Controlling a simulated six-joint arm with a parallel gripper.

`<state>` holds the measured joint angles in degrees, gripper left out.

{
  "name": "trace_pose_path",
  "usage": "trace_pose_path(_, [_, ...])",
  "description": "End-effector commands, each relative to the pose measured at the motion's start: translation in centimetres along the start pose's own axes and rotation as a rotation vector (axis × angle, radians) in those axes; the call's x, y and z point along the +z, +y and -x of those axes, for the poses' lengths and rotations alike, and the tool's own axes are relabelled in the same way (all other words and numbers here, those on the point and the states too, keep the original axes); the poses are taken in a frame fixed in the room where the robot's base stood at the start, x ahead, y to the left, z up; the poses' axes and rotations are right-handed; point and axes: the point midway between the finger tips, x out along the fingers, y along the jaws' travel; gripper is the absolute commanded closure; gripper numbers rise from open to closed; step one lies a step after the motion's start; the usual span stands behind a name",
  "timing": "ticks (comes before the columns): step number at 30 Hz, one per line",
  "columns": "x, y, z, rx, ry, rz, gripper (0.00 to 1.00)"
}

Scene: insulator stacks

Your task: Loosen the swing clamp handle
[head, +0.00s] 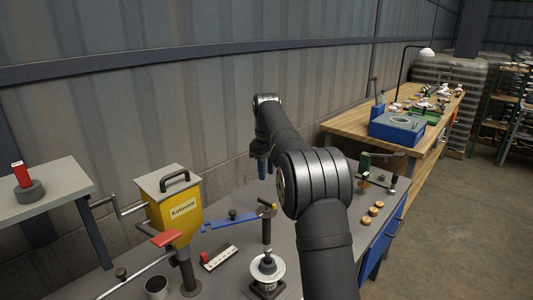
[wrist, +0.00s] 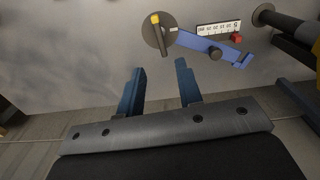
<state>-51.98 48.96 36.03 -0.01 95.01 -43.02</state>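The swing clamp has a blue arm (head: 233,221) reaching left from the top of a dark post (head: 266,231), with a dark knob near its free end. Its short handle with a yellow end (head: 271,206) sits on top of the post. In the wrist view the handle (wrist: 156,32) lies across a dark round disc, with the blue arm (wrist: 212,46) to its right. My gripper (head: 264,167) is above and behind the clamp, pointing down. In the wrist view its two blue fingers (wrist: 159,80) are wide apart with nothing between them, short of the handle.
A white insulator stack (head: 267,269) stands in front of the post. A white scale with a red slider (head: 217,258) lies left of it. A yellow dispenser (head: 174,210) stands further left. Brown discs (head: 376,208) and a green-framed device (head: 378,170) are at right.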

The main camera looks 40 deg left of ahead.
Motion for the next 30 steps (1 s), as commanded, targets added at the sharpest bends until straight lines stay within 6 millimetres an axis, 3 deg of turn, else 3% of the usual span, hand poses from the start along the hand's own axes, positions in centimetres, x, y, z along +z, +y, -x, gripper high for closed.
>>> trace_pose_path(5, [0.0, 0.0, 3.8, 0.002, 0.003, 0.0, 0.67])
trace_pose_path(12, [0.0, 0.0, 5.9, 0.001, 0.001, 0.0, 0.67])
trace_pose_path(30, [0.0, 0.0, 6.3, 0.0, 0.0, 0.0, 0.67])
